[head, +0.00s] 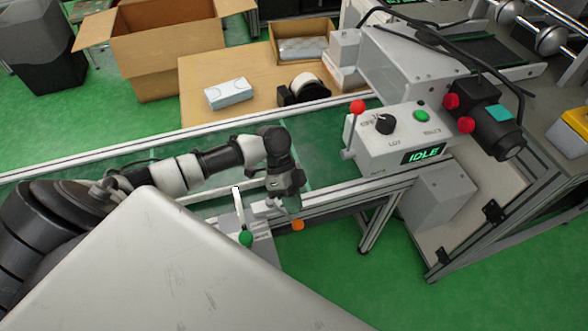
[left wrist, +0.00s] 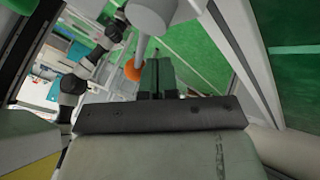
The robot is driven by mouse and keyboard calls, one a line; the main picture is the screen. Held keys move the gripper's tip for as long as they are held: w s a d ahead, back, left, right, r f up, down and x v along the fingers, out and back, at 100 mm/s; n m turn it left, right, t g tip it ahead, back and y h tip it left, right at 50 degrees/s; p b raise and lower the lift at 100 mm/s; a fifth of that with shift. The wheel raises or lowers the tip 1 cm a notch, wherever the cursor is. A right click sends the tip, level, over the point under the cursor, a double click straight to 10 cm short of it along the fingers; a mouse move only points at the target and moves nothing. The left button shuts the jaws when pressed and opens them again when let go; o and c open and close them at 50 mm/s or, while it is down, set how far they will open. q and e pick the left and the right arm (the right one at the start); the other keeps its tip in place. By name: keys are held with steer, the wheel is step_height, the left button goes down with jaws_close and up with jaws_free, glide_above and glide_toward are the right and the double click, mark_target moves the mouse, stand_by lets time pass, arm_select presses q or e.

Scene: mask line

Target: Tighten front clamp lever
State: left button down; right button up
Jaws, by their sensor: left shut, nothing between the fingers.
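My left gripper (head: 296,203) points down over the near rail, with its fingers shut and empty. An orange knob (head: 297,225) shows just below its fingertips in the head view. In the left wrist view the orange knob (left wrist: 133,70) appears beside the shut fingers (left wrist: 157,80). I cannot tell whether they touch. The frames do not show clearly which knob belongs to the front clamp. My right gripper is not in view.
A control box (head: 400,140) with an "IDLE" display and a red-knobbed lever (head: 357,107) stands right of the gripper. An open carton (head: 165,45) is behind. Green floor is open at lower right.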

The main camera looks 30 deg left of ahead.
arm_select(q)
steer(key=v, duration=1)
steer(key=shift+a+r, duration=0.25)
steer(key=shift+r, duration=0.05)
